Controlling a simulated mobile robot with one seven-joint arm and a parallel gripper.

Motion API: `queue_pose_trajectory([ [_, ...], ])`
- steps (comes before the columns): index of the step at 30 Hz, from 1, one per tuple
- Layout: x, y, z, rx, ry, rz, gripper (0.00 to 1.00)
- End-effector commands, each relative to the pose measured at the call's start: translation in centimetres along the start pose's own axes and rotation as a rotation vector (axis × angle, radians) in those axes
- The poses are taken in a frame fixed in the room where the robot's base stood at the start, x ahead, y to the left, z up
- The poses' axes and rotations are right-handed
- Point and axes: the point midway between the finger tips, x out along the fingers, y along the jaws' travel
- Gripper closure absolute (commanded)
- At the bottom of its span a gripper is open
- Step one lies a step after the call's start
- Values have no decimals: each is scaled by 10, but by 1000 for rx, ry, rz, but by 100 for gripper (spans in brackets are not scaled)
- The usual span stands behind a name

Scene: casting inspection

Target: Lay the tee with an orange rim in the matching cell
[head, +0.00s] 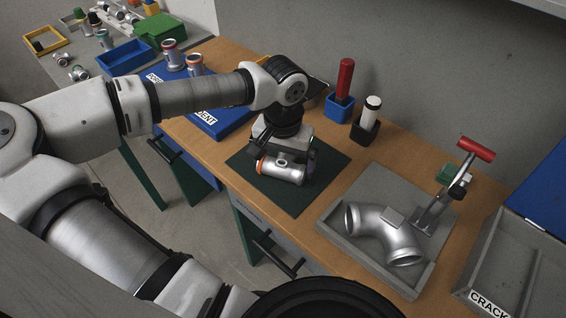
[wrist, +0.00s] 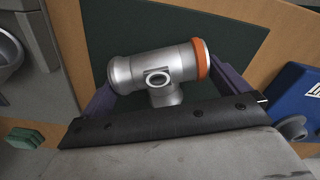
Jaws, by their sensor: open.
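The tee with an orange rim (head: 285,172) lies on its side on the dark green mat (head: 240,163) in the head view. In the wrist view the silver tee (wrist: 150,69) has its orange rim at the right end and a short branch facing me. My gripper (head: 284,162) is right over the tee, pointing down. In the wrist view my gripper (wrist: 165,88) is open, with a purple finger at each end of the tee; I cannot tell whether they touch it. The blue tray labelled DENT (head: 215,124) is left of the mat, partly hidden by my arm.
A grey fixture tray (head: 335,222) with a bent pipe (head: 385,235) and a red-handled clamp (head: 476,149) is right of the mat. A grey bin labelled CRACK (head: 490,290) is at far right. Tool holders (head: 340,107) stand behind. Other tees (head: 170,52) stand at back left.

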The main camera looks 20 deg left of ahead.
Motion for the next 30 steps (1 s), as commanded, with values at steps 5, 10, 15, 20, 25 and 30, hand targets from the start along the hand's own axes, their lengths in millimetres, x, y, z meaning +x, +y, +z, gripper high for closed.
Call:
queue_pose_trajectory([
  [5,2,0,0,0,1,0,0],
  [10,2,0,0,0,1,0,13],
  [15,2,0,0,-1,1,0,35],
  [20,1,0,0,-1,2,0,50],
  [25,0,0,0,-1,2,0,50],
  [30,-6,0,-1,-1,2,0,50],
])
